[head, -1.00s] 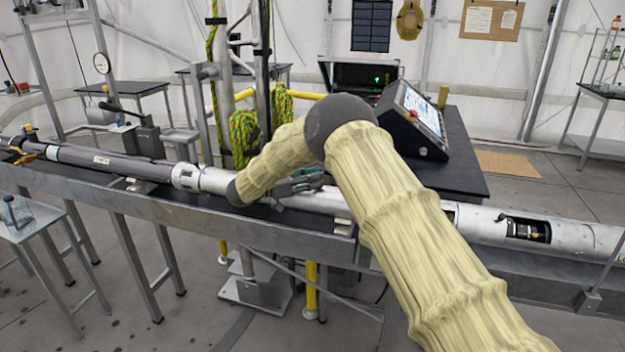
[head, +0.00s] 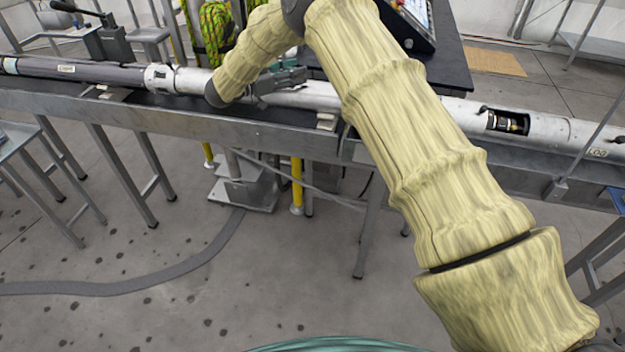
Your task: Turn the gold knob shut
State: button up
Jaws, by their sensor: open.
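A long pale metal tube (head: 455,108) lies along the grey rail bench. In its cut-out window (head: 507,122), right of my arm, sits a dark fitting with a small gold-coloured part (head: 517,124); I cannot tell if that part is the gold knob. A brass-coloured handle at the tube's far left end showed earlier and is now out of frame. My gripper (head: 296,77) is over the middle of the tube, left of the window and well apart from it. Its dark fingers point right and look open and empty. Whether they touch the tube is unclear.
The bench's front rail (head: 220,130) runs across the view. A black table (head: 480,70) with a control console (head: 412,22) stands behind. Green-yellow rope (head: 212,35) hangs behind my forearm. A side table (head: 15,140) is at left.

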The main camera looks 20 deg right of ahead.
jog(key=n+t, duration=0.1)
jog(key=t+p, duration=0.1)
jog(key=n+t+y+p, duration=0.1)
jog(key=t, duration=0.1)
jog(key=shift+s+r+n, duration=0.25)
jog(key=shift+n, duration=0.05)
jog(key=n+t+y+p, duration=0.1)
jog(key=n+t, duration=0.1)
jog(key=n+t+y+p, duration=0.1)
jog(key=n+t+y, duration=0.1)
jog(key=n+t+y+p, duration=0.1)
jog(key=t+y+p, duration=0.1)
jog(key=t, duration=0.1)
jog(key=shift+s+d+f+n, duration=0.1)
jog(key=shift+s+d+n, duration=0.2)
jog(key=shift+n, duration=0.1)
jog(key=shift+s+d+n+t+y+p, duration=0.1)
jog(key=shift+n+t+y+p, duration=0.6)
jog(key=shift+y, duration=0.45)
jog(key=shift+w+d+n+t+y+p, duration=0.1)
jog(key=shift+n+t+y+p, duration=0.5)
jog(key=shift+n+y, duration=0.4)
jog(key=shift+s+d+n+t+y+p, duration=0.1)
jog(key=shift+n+t+y+p, duration=0.55)
jog(key=shift+y, duration=0.6)
jog(key=shift+d+n+y+p, duration=0.15)
jog(key=shift+n+y+p, duration=1.4)
jog(key=shift+y, duration=0.75)
